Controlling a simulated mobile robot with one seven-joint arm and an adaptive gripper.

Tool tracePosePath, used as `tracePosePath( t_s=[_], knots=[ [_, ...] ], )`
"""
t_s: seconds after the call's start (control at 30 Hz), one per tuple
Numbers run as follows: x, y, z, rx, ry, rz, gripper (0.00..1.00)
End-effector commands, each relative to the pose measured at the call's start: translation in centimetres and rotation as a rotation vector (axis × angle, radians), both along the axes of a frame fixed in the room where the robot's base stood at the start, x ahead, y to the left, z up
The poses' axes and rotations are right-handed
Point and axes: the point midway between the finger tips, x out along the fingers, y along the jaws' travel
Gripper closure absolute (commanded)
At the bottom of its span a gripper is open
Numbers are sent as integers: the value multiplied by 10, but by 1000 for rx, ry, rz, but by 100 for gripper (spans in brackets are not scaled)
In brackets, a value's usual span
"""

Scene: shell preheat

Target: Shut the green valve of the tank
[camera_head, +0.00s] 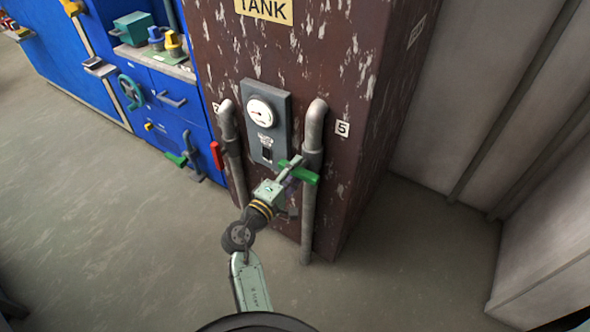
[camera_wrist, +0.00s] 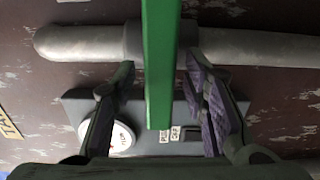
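The rusty brown tank (camera_head: 345,60) carries two grey pipes on its front. The green valve handle (camera_head: 306,176) sits on the right pipe (camera_head: 313,130), beside the label 5. In the wrist view the green handle (camera_wrist: 159,70) is a straight bar lying crosswise to the pipe (camera_wrist: 85,42). My gripper (camera_head: 292,172) is at the handle and partly covers it in the head view. In the wrist view my gripper (camera_wrist: 160,92) is open, with one purple-padded finger on each side of the bar. A gap shows on the left; the right finger is closer, and contact there is unclear.
A grey panel (camera_head: 281,95) with a round gauge and a switch is between the pipes. A red handle (camera_head: 216,155) is on the left pipe (camera_head: 233,150). Blue cabinets (camera_head: 185,125) stand at left, pale wall panels (camera_head: 480,80) at right. The floor in front is clear.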

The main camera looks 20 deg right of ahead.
Motion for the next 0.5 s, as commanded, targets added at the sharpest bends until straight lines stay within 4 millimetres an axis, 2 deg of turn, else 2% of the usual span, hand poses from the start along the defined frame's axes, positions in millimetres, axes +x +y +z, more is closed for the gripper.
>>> tracePosePath(
  t_s=[0.3,0.5],
  knots=[
    [-30,39,-1,0,1,4,60],
    [-43,55,0,-1,1,1,60]
  ],
)
